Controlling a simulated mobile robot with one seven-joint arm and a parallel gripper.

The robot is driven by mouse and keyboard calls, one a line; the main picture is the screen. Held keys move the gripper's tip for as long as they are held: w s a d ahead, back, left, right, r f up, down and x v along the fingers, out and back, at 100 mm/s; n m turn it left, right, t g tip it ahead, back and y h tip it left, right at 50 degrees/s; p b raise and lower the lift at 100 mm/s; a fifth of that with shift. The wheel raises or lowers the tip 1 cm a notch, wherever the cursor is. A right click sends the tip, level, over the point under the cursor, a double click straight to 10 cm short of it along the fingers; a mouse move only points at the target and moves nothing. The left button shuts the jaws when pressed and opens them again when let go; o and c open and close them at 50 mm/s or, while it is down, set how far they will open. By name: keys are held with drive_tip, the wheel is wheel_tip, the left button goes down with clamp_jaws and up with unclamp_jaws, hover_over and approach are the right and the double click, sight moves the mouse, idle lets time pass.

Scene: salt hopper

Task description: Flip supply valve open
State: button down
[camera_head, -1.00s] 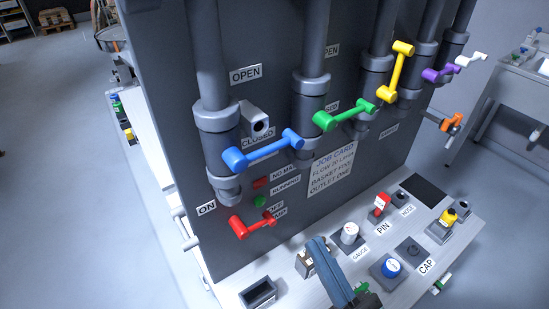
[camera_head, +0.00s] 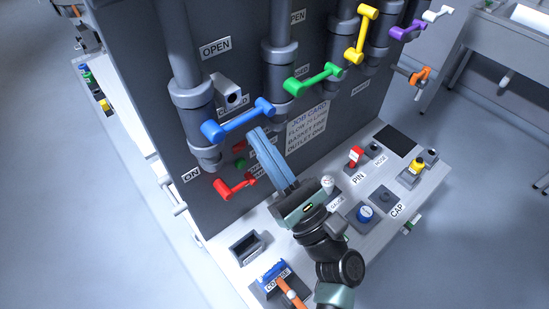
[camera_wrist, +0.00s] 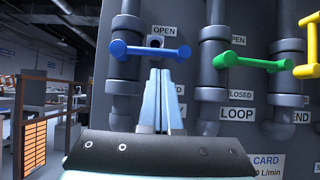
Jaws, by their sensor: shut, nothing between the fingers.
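The blue valve lever (camera_head: 238,120) sits on the leftmost upright pipe and lies roughly level, its free end to the right. It also shows in the wrist view (camera_wrist: 150,51), below an OPEN label. A label under it is mostly covered by my fingers; only a final Y shows, so its name cannot be fully read. My gripper (camera_head: 262,136) is shut and empty, its fingers pointing up at the panel. In the wrist view the fingertips (camera_wrist: 160,74) are just below the blue lever's right half; whether they touch it cannot be told.
A green lever (camera_head: 314,79) marked LOOP and a yellow lever (camera_head: 361,35) are to the right. A red lever (camera_head: 235,187) is low on the panel. The console (camera_head: 225,262) below carries several knobs, a red PIN part and an open box.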

drive_tip(key=shift+w+r, duration=0.1)
drive_tip(key=shift+r, duration=0.6)
